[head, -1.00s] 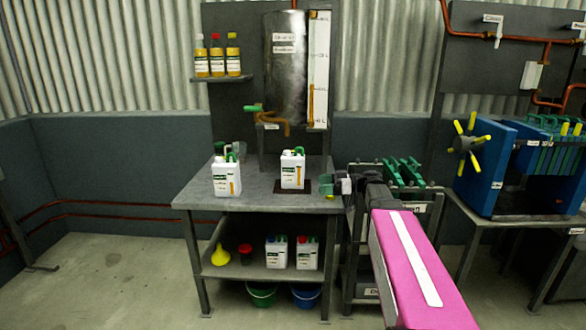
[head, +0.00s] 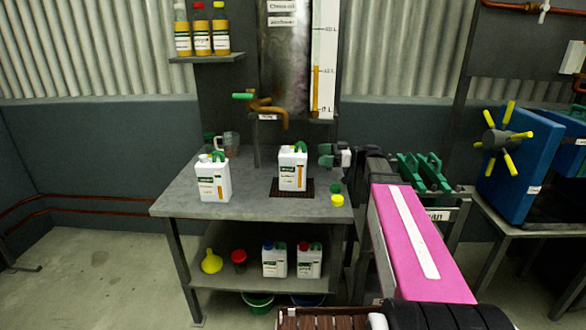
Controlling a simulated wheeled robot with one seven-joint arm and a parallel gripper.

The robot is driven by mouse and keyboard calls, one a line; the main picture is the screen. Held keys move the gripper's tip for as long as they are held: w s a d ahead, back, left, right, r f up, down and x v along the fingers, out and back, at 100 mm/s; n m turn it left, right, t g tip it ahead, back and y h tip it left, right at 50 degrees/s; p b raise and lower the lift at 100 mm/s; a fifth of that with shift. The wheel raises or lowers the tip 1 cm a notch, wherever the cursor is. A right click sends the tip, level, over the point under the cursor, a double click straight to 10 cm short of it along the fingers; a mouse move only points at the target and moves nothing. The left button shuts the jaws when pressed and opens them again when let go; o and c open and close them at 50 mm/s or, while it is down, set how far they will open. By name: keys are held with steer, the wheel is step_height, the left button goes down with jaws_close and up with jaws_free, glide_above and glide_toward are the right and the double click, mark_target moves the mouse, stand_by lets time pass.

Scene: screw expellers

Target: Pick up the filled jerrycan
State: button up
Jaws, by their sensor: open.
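A white jerrycan (head: 292,171) with a green handle and label stands upright on a dark mat (head: 277,190) on the grey table, below the tank's tap. Its side strip shows amber. A second white jerrycan (head: 213,180), also with an amber strip, stands upright at the table's left. I cannot tell for certain which one the task means. My gripper (head: 328,155) is open and empty. It is just right of the mat jerrycan, near the height of its upper part, and a gap shows between them.
A steel tank with a brass tap (head: 268,107) stands behind. A measuring jug (head: 230,144) is at the table's back left. A yellow cap (head: 337,201) and a green cap (head: 335,188) lie at the right edge. Two more jerrycans (head: 275,261) stand on the lower shelf.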

mark_target(302, 153)
steer(key=a, duration=0.9)
steer(key=shift+w+a, duration=0.3)
steer(key=shift+a, duration=0.1)
steer(key=shift+c, duration=0.3)
steer(key=c, duration=1.5)
steer(key=shift+r, duration=0.1)
jaws_close()
steer(key=shift+r, duration=0.15)
